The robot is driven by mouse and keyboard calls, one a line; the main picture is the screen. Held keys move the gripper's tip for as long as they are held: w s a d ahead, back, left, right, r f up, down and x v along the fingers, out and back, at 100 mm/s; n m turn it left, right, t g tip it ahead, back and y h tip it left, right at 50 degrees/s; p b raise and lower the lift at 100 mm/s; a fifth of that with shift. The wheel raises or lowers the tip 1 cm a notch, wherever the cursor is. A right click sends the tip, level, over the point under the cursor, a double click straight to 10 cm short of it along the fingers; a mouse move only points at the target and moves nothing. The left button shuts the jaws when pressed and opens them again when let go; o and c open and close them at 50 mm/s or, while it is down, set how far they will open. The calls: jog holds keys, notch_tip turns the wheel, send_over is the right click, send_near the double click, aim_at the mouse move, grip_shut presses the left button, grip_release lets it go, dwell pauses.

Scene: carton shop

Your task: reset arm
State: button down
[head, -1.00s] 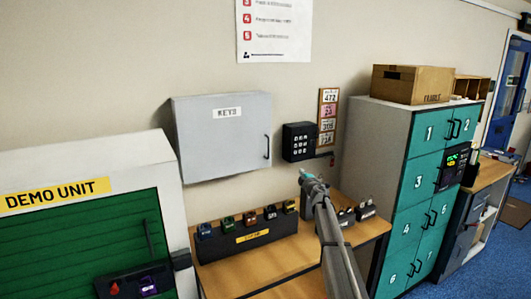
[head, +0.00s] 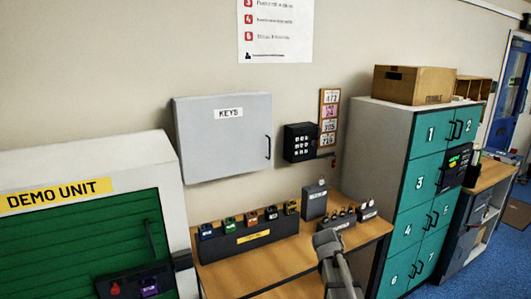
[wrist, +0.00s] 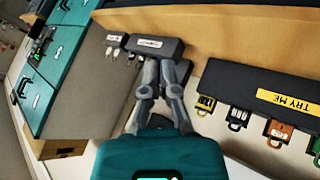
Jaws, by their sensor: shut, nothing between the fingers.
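My gripper (wrist: 165,62) shows in the wrist view, its two grey fingers close together and empty. They point toward the shelf top, with the small dark key racks beyond them. In the head view my grey arm (head: 335,264) reaches up from the bottom edge in front of the wooden table (head: 245,270). The fingertips cannot be made out there.
A black rack of coloured padlocks (head: 247,240), a grey block (head: 314,203) and small key racks (head: 337,222) stand on the table. A grey KEYS cabinet (head: 222,140) and black keypad (head: 299,143) hang above. Teal lockers (head: 424,175) stand right, a DEMO UNIT (head: 90,225) left.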

jog(key=s+a+f+g+y, duration=0.1)
jog(key=s+a+g, duration=0.1)
jog(key=s, duration=0.6)
jog(key=s+a+f+m+g+y, duration=0.1)
jog(key=s+a+f+g+y, duration=0.1)
jog(key=s, duration=0.6)
jog(key=s+a+f+g+y, duration=0.1)
jog(key=s+a+f+g, duration=0.1)
jog(key=s, duration=0.6)
jog(key=shift+s+a+m+g+y, duration=0.3)
jog(key=shift+s+a+g, duration=0.05)
jog(key=shift+a+g, duration=0.5)
jog(key=shift+f, duration=0.1)
